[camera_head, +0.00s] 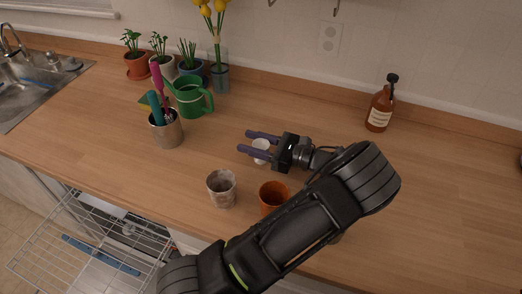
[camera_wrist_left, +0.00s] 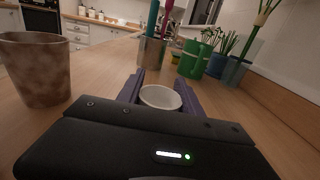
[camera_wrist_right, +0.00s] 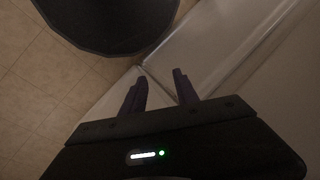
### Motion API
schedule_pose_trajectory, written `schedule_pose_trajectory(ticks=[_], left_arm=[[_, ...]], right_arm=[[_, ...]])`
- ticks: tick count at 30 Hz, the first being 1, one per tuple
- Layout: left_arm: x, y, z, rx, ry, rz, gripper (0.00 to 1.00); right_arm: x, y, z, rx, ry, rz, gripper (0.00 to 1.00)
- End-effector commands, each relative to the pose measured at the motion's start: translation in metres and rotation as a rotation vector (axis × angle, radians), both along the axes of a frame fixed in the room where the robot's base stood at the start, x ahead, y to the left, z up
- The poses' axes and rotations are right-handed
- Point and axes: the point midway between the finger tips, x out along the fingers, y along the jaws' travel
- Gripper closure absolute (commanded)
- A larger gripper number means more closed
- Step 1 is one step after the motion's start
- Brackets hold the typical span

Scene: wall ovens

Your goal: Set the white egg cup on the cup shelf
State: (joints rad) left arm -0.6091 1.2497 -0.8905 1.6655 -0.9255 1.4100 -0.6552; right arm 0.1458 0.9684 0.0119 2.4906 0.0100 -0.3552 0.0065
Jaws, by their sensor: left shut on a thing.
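The white egg cup (camera_head: 260,151) is between the purple fingers of my left gripper (camera_head: 245,141), over the middle of the wooden counter. In the left wrist view its round white rim (camera_wrist_left: 160,97) faces up between both fingers, and the left gripper (camera_wrist_left: 159,78) is shut on it. The cup looks upright, at or close to counter level; I cannot tell whether it touches the wood. At the lower left a pulled-out wire rack (camera_head: 60,238) shows. I cannot tell whether it is the cup shelf. My right gripper (camera_wrist_right: 158,77) is open and empty above the floor.
A mottled cup (camera_head: 221,190) and an orange pot (camera_head: 272,195) stand near the counter's front edge. A utensil holder (camera_head: 166,132), green watering can (camera_head: 190,101) and potted plants (camera_head: 160,65) stand left. A brown bottle (camera_head: 380,108) stands right. The counter between is clear.

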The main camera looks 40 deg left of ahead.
Motion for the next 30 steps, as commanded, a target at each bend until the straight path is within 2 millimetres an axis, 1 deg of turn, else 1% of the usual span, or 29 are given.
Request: schedule_pose_trajectory(ticks=[1, 3, 4, 10, 14, 17, 24, 27, 30], left_arm=[[0.0, 0.0, 0.0, 0.0, 0.0, 0.0, 0.93], [0.0, 0.0, 0.0, 0.0, 0.0, 0.0, 0.99], [0.0, 0.0, 0.0, 0.0, 0.0, 0.0, 1.0], [0.0, 0.0, 0.001, 0.0, 0.0, 0.0, 1.0], [0.001, 0.0, 0.009, 0.001, -0.002, -0.001, 1.0], [0.0, 0.0, 0.022, 0.0, -0.003, -0.001, 1.0], [0.001, -0.001, 0.069, 0.0, -0.004, -0.002, 1.0], [0.0, 0.0, 0.086, 0.0, -0.003, -0.001, 1.0], [0.0, 0.0, 0.096, 0.001, -0.002, -0.001, 1.0]], right_arm=[[0.0, 0.0, 0.0, 0.0, 0.0, 0.0, 0.64], [0.0, 0.0, 0.0, 0.0, 0.0, 0.0, 0.64], [0.0, 0.0, 0.0, 0.0, 0.0, 0.0, 0.64], [0.0, 0.0, 0.0, 0.0, 0.0, 0.0, 0.64], [0.0, 0.0, -0.002, 0.0, 0.0, 0.0, 0.64], [0.0, 0.0, -0.004, 0.001, -0.001, 0.001, 0.64], [0.001, 0.0, -0.007, 0.002, -0.003, 0.001, 0.64], [0.001, 0.001, -0.008, 0.003, -0.003, 0.001, 0.64], [0.001, 0.001, -0.008, 0.002, -0.004, 0.001, 0.64]])
